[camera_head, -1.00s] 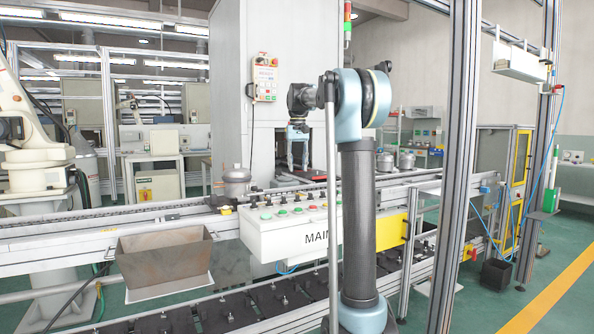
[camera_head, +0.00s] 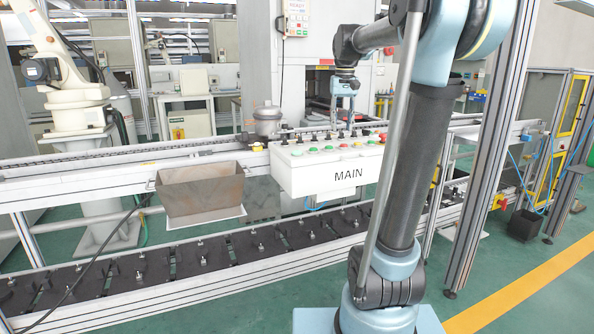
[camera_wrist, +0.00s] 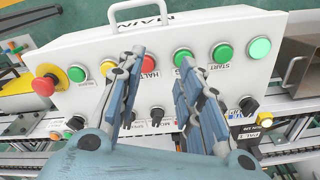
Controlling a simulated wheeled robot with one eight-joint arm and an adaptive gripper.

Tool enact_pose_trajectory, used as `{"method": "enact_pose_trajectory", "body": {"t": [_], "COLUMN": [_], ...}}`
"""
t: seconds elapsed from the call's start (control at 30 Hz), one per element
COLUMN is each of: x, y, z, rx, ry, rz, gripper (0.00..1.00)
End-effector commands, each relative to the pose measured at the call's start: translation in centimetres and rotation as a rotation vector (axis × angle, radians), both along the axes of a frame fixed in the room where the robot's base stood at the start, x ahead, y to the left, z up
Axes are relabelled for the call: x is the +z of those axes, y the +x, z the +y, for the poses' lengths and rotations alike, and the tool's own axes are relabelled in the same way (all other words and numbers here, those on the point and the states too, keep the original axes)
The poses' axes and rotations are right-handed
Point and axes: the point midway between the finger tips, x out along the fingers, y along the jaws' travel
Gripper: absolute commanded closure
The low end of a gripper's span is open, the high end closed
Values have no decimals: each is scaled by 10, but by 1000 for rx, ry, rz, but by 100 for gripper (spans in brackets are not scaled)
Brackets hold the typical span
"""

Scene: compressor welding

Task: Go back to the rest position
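My gripper (camera_head: 341,122) hangs pointing down just behind the white MAIN control box (camera_head: 330,177) in the head view. In the wrist view my gripper (camera_wrist: 160,68) shows two blue fingers spread apart with nothing between them. The control box (camera_wrist: 225,30) lies beyond the fingers there, with its lettering upside down. A lit green button (camera_wrist: 260,48) and a red stop knob (camera_wrist: 42,86) sit at opposite ends of its panel. The fingers hide part of the panel; I cannot tell whether they touch it.
A grey metal canister (camera_head: 267,122) stands on the conveyor left of the box. An open metal bin (camera_head: 201,192) hangs in front of the conveyor. A lower rack (camera_head: 190,258) runs below. An aluminium post (camera_head: 487,160) stands close right of my arm. Green floor is open at the lower right.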

Motion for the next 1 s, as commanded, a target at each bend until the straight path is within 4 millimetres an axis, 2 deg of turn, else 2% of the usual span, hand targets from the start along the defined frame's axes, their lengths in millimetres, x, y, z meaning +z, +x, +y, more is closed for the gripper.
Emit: {"method": "enact_pose_trajectory", "body": {"t": [0.03, 0.1, 0.47, 0.8, 1.0], "x": [-9, -21, -100, -196, -254], "y": [-17, -36, -137, -224, -266], "z": [-3, -6, -20, -29, -32], "rx": [0, 0, 4, 5, 8], "ry": [0, 0, -1, -3, -5], "rz": [-5, -13, -58, -99, -121], "gripper": [67, 67, 67, 67, 67]}}
